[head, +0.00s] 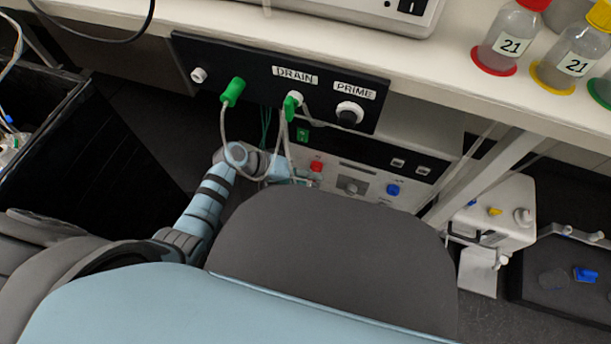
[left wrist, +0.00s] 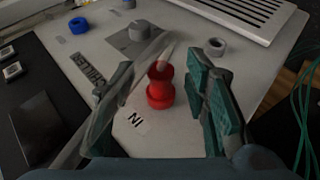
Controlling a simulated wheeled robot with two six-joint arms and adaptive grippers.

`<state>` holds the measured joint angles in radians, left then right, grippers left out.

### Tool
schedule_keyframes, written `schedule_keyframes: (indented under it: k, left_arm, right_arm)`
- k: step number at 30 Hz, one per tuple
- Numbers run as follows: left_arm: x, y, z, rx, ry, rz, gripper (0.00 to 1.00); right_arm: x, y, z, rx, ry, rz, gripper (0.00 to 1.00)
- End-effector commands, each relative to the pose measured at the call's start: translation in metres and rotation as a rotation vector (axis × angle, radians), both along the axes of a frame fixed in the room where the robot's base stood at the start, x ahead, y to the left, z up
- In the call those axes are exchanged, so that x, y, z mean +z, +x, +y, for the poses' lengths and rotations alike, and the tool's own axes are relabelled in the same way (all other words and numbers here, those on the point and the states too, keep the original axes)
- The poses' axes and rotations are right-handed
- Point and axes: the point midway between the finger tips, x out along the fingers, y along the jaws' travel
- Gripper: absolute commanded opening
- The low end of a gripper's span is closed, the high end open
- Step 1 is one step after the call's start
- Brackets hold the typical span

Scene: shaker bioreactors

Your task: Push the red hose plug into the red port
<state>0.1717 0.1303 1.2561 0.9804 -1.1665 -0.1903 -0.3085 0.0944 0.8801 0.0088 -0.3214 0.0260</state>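A red fitting (left wrist: 160,94) stands on the pale panel near an "IN" label in the left wrist view. It has a wide base and a narrower top; I cannot tell whether it is the port alone or a plug seated in it. A pale translucent hose (left wrist: 122,82) passes by its top and runs towards the left finger. My left gripper (left wrist: 160,88) has its fingers apart on either side of the red fitting, with gaps showing. In the head view, the red port (head: 317,166) shows just right of my left gripper (head: 298,178). My right gripper is out of view.
The device front (head: 372,187) also carries a blue port (head: 393,190) and a grey knob (head: 352,187). Above hangs a black panel (head: 330,108) with green plugs (head: 232,92) and hanging hoses. A table leg (head: 480,182) stands at the right.

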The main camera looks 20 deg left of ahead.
Motion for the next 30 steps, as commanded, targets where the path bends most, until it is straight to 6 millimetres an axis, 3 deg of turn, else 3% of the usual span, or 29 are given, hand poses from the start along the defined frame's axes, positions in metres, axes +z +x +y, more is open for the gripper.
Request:
schedule_keyframes:
  k: [10,21,30]
  left_arm:
    - [0.006,-0.003,0.007,0.002,0.001,-0.001,0.43]
    - [0.066,-0.034,0.071,-0.001,0.006,-0.001,0.43]
    - [0.079,-0.040,0.082,-0.001,0.000,0.001,0.43]
  right_arm:
    - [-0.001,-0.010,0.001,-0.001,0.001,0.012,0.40]
    - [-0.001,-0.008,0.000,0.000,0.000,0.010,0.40]
    - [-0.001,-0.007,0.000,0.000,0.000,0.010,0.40]
